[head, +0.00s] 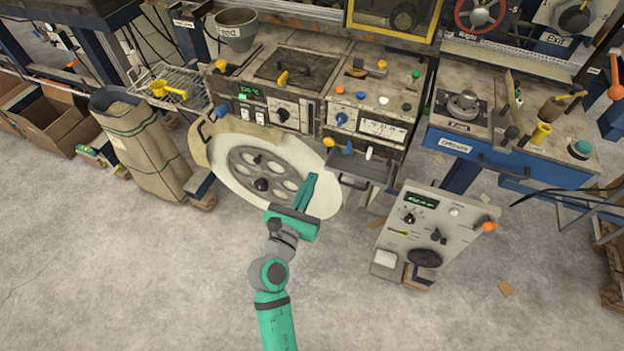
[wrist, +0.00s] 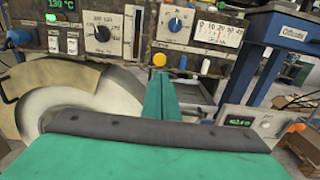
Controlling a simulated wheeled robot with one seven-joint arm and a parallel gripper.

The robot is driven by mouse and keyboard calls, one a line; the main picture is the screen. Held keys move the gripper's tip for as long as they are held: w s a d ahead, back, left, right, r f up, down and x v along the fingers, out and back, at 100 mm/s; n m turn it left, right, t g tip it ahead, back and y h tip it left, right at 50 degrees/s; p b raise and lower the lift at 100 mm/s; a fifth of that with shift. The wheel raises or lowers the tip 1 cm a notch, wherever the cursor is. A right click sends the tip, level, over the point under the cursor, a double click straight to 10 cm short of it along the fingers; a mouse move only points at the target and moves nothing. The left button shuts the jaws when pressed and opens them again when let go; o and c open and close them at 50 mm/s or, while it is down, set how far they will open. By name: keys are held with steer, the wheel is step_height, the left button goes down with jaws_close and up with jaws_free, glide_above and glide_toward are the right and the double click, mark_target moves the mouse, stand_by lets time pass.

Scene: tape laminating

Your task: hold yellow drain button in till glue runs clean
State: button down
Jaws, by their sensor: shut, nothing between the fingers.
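A round yellow button (head: 329,141) sits at the left end of a short row of buttons low on the front of the worn machine. It also shows in the wrist view (wrist: 159,60), just above my fingertips. My gripper (head: 313,176) is green and shut, with nothing between its fingers. In the head view its tips are below and left of the button, with a visible gap. The shut fingers (wrist: 160,80) point toward the button in the wrist view. A grey tray (head: 362,170) hangs below the buttons. I cannot make out any glue running.
A large pale roll with a spoked hub (head: 262,185) stands left of my gripper. A control box (head: 432,232) with an orange knob stands to the right on the floor. A blue-framed bench (head: 520,165) is beyond it. The floor in front is mostly clear.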

steer(key=x, duration=1.1)
steer(key=shift+w+d, duration=0.1)
steer(key=shift+w, duration=0.05)
steer(key=shift+w, duration=0.1)
steer(key=shift+w+d, duration=0.2)
steer(key=shift+w, duration=0.45)
steer(key=shift+w+d+r, duration=0.1)
steer(key=shift+w, duration=0.05)
steer(key=shift+r, duration=0.1)
stand_by(0.4)
steer(key=shift+s, duration=0.4)
glide_toward(330, 144)
steer(key=v, duration=0.6)
